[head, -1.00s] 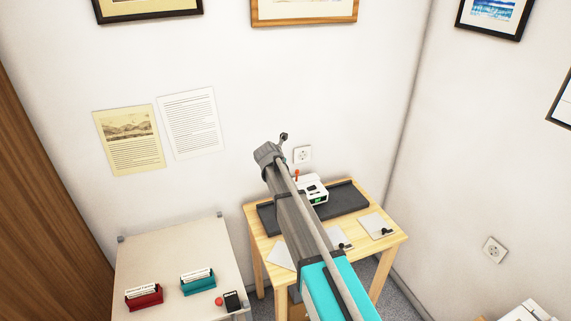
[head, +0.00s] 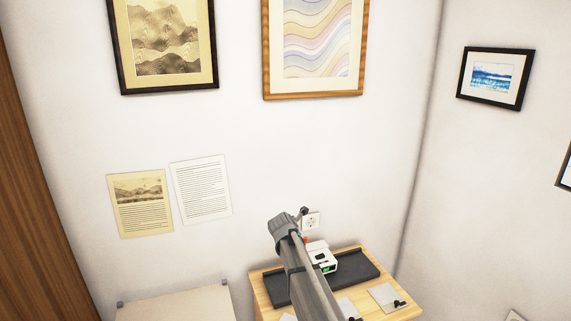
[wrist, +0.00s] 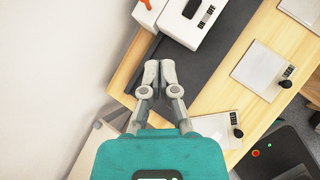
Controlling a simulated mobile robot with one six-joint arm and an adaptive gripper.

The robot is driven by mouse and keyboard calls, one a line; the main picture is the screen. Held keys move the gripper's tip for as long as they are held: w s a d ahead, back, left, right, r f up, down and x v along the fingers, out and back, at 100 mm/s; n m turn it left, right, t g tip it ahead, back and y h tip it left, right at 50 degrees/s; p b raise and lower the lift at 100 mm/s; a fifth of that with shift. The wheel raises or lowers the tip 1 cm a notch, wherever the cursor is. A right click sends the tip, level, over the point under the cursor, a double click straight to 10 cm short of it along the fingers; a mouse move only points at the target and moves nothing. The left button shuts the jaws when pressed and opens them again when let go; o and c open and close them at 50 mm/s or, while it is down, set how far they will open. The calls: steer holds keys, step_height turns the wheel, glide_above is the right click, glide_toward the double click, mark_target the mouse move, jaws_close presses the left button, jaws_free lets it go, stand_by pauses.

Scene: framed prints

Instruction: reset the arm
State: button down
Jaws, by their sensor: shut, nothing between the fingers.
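My gripper (wrist: 160,73) shows in the wrist view with its two fingertips together, shut and empty. It hangs above the dark tray (wrist: 187,70) on the wooden table (wrist: 262,35). In the head view my arm reaches up from the bottom over the same table (head: 262,297), and the gripper's fingers are mostly hidden behind the wrist.
A white device (head: 321,256) stands on the tray; it also shows in the wrist view (wrist: 190,22). Pale plates with black knobs (head: 384,297) lie at the table's front. A pale table (head: 175,306) stands at left. Framed prints (head: 313,45) hang on the wall behind.

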steer(key=s+d+f+m+g+y, duration=0.1)
steer(key=s+d+m, duration=0.3)
steer(key=s+m, duration=0.5)
steer(key=s+d+f+m+g+y, duration=0.1)
steer(key=s+d+m+g, duration=0.3)
steer(key=s+m, duration=0.5)
steer(key=s+d+f+m+g+y, duration=0.1)
steer(key=s+d+m, duration=0.3)
steer(key=s+m, duration=0.6)
steer(key=s+f+g, duration=0.1)
steer(key=s, duration=0.6)
steer(key=shift+s+d+f+g+y, duration=0.2)
steer(key=shift+d+f+g+y, duration=0.1)
steer(key=shift+f, duration=0.1)
